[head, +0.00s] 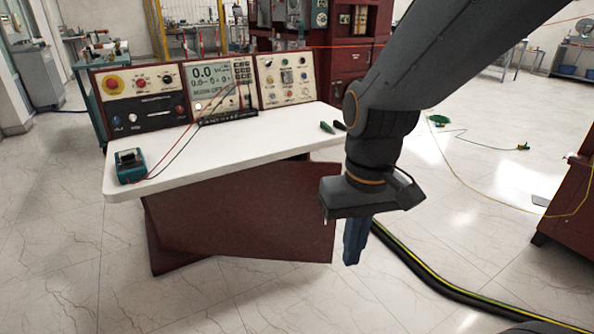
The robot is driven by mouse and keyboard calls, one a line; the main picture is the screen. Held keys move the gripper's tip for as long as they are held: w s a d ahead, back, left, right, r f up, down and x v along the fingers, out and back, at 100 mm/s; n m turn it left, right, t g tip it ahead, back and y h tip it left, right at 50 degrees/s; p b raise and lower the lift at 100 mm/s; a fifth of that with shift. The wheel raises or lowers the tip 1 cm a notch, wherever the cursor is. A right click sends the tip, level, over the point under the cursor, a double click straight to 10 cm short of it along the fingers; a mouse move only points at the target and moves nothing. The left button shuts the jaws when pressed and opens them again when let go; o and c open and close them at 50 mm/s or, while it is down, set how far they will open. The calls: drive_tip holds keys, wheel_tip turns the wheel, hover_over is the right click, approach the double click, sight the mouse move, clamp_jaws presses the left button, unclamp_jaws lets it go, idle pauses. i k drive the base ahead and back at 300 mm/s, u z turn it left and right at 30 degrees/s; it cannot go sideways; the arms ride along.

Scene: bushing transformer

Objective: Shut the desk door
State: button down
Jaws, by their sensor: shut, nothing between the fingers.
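The desk (225,165) has a white top and a dark red body below it. Its dark red door (245,210) stands open, swung out from the body at an angle, with its free edge toward the right. The hinge side appears to be at the left, partly in shadow under the top. My gripper (353,262) points down just right of the door's free edge, with its blue-grey fingers together and nothing between them. In the picture a narrow gap of floor shows between the fingers and the door; the depth between them is hard to tell.
A control console (215,92) stands along the desk's back. A teal meter (130,165) with red and black leads lies at the left front of the top. Thick black and yellow-green cables (430,275) run over the floor at right. Open tiled floor lies in front.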

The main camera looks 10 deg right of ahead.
sight(272, 210)
drive_tip(key=u, duration=1.75)
drive_tip(key=i, duration=0.7)
drive_tip(key=z, duration=2.25)
